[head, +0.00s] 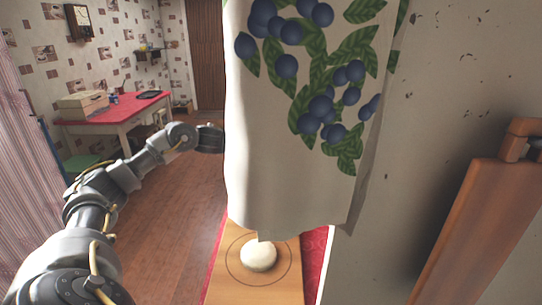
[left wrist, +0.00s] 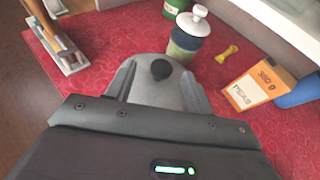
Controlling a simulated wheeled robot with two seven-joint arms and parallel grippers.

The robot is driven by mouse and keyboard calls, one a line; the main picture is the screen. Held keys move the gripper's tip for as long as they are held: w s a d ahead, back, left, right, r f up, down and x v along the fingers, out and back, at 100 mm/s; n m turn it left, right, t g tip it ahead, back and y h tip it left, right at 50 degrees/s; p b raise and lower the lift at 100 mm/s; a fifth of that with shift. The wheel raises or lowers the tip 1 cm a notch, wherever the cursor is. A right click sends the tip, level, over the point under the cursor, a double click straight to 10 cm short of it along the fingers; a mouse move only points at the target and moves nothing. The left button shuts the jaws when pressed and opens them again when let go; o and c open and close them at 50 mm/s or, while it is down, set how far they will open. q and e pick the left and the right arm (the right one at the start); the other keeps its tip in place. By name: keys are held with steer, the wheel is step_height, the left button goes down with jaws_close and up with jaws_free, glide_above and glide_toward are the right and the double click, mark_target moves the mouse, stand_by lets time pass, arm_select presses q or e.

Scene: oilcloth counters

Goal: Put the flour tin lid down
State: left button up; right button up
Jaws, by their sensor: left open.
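In the left wrist view a grey lid (left wrist: 160,95) with a round black knob lies between the fingers of my left gripper (left wrist: 158,88), over the red oilcloth (left wrist: 262,135). The fingers are apart, one on each side of it. I cannot tell whether the lid's underside touches the cloth. In the head view my left arm reaches forward and its end passes behind a hanging cloth, so the gripper and lid are hidden there. I cannot pick out the flour tin for certain. My right gripper is not in view.
In the head view the blueberry cloth (head: 275,150) hangs over a board (head: 230,280) with a dough ball (head: 258,255).

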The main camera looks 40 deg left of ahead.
arm_select(q)
steer(key=shift+w+d+f, duration=0.1)
steer(key=shift+w+f, duration=0.05)
steer(key=shift+w, duration=0.3)
steer(key=shift+w+d+p, duration=0.25)
steer(key=shift+w+p, duration=0.05)
steer(key=shift+p, duration=0.15)
steer(key=p+x, duration=0.1)
steer(key=x, duration=0.3)
steer(key=shift+w+f+p, duration=0.2)
steer(key=shift+p, duration=0.1)
steer(key=shift+s, duration=0.1)
steer(key=c, duration=1.1)
steer(key=shift+c, duration=0.2)
steer(key=shift+r, duration=0.1)
